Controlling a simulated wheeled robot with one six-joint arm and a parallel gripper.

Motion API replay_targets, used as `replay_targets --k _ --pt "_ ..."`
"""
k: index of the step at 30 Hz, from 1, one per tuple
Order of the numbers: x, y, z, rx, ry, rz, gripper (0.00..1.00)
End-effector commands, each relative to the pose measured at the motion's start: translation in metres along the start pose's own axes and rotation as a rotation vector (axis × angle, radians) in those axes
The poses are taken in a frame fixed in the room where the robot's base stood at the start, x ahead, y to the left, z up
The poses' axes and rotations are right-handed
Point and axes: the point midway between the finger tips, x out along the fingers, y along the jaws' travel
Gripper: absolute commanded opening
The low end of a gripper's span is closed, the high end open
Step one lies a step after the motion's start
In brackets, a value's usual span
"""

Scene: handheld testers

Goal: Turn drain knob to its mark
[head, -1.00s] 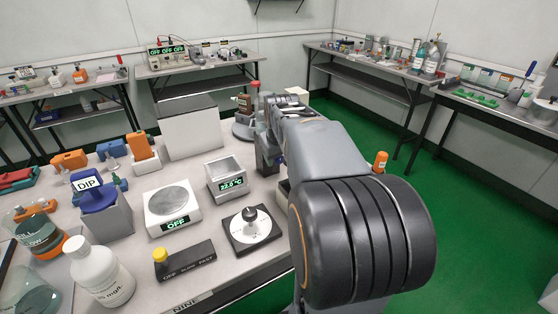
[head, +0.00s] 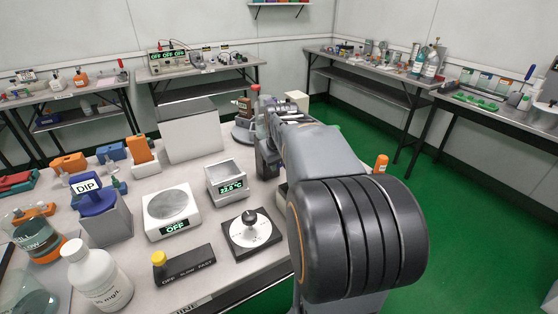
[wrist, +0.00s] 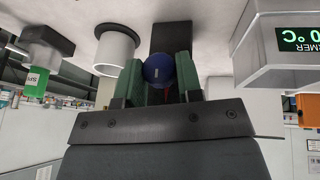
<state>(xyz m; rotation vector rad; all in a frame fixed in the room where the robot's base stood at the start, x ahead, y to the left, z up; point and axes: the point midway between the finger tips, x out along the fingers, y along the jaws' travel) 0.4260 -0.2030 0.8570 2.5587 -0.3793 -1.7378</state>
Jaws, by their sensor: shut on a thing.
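In the wrist view, my gripper (wrist: 158,82) has its green-padded fingers on either side of a round blue knob (wrist: 157,66). It is shut on this knob, which I take to be the drain knob. A small pale mark shows on the knob's face, and a bit of red shows just below it by the right finger. A dark block (wrist: 171,38) stands behind the knob. The target mark is not clear to me. In the head view, my arm reaches toward the back of the bench and hides the knob and my fingertips.
A box with a green °C display (wrist: 265,50) is close to my gripper in the wrist view. A white cylinder (wrist: 115,48) and a green bottle (wrist: 40,65) are on the other side. In the head view, a dial plate (head: 252,236) and a scale (head: 171,212) stand left of my arm.

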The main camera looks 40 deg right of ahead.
Motion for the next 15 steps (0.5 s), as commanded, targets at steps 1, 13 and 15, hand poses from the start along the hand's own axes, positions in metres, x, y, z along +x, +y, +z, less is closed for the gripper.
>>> replay_targets --k 1,13,15 --pt "-0.0002 0.0003 0.0 0.0 0.0 0.001 0.13" --pt "-0.0023 0.0029 -0.0007 0.035 -0.007 -0.076 0.1" --pt "-0.003 0.0038 -0.0011 0.054 -0.008 -0.118 0.1"
